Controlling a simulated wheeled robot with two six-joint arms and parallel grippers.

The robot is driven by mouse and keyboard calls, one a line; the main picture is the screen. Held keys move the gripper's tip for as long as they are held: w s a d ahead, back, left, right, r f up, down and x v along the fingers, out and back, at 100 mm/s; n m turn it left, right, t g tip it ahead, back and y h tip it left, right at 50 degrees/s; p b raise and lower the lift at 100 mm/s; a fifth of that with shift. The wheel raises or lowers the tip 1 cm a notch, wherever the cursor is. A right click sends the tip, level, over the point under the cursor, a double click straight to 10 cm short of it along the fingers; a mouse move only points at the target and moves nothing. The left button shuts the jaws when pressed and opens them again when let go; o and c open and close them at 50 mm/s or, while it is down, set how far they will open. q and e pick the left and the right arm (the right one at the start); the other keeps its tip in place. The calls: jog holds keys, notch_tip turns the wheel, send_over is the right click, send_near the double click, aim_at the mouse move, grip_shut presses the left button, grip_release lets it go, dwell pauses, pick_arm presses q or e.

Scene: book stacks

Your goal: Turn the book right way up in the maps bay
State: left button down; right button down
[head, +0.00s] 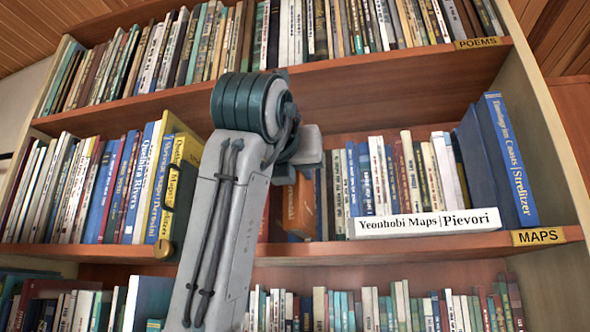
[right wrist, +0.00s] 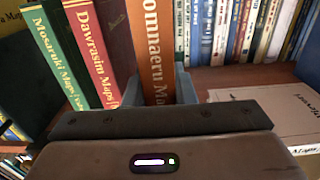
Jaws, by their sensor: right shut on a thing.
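In the right wrist view, my right gripper (right wrist: 157,90) is shut on an orange book (right wrist: 153,45), with one blue-grey finger on each side of it. The book's lower end is hidden by the gripper. In the head view, the orange book (head: 300,206) shows in the maps bay, partly behind my right arm. The gripper's fingers (head: 291,180) are mostly hidden there by the wrist. My left gripper is not in view.
A white book (head: 425,223), "Yeonhobi Maps", lies flat at the front of the maps shelf, right of the orange book. Blue books (head: 510,160) lean at the right end. Left of the orange book stand a red (right wrist: 98,50) and a green book (right wrist: 55,60).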

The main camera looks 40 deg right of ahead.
jog(key=shift+f+b, duration=0.4)
jog(key=shift+f, duration=0.3)
jog(key=c, duration=1.1)
grip_release()
jog(key=shift+s+a, duration=0.1)
jog(key=shift+a, duration=0.05)
jog(key=shift+v, duration=3.95)
grip_shut()
